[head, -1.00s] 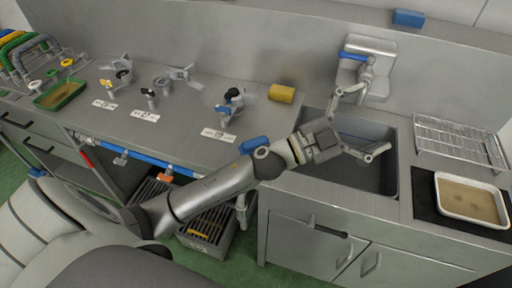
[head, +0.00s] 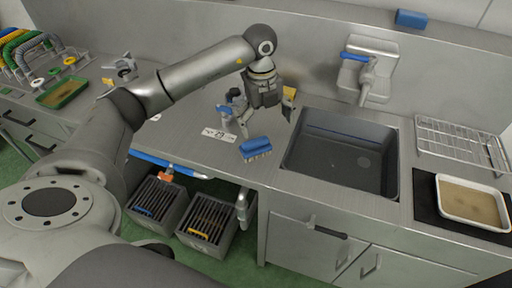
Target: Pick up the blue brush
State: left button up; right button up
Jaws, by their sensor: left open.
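The blue brush (head: 255,147) lies on the steel counter near its front edge, left of the sink, with its pale bristles showing along the lower side. My left gripper (head: 266,121) is open and points down above the counter, just behind the brush and a little to its right. The fingers are spread and nothing is between them; they look apart from the brush. My right gripper is not in view.
The sink basin (head: 345,150) opens to the right of the brush. A yellow sponge (head: 289,92) is partly hidden behind my gripper. A number card (head: 219,135) and a valve part stand close left. A wire rack (head: 460,143) and white tray (head: 470,200) are far right.

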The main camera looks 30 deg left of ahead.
aim_at(256, 140)
pick_arm(q)
jog(key=shift+s+a+r+n+y, duration=0.1)
jog(key=shift+a+r+n+y, duration=0.1)
jog(key=shift+a, duration=0.35)
jog(key=shift+a+r+n+y, duration=0.1)
jog(key=shift+a+r+y, duration=0.1)
jog(key=shift+a, duration=0.3)
jog(key=shift+s+a+f, duration=0.1)
jog(key=shift+a+f, duration=0.1)
jog(key=shift+a, duration=0.1)
notch_tip(256, 140, down, 5)
jog(key=shift+f+p, duration=0.1)
jog(key=shift+p, duration=0.55)
notch_tip(256, 140, down, 4)
jog(key=shift+s+a+f+p, duration=0.1)
jog(key=shift+p, duration=0.85)
jog(key=shift+f, duration=0.5)
jog(key=c, duration=1)
jog(key=shift+r, duration=0.1)
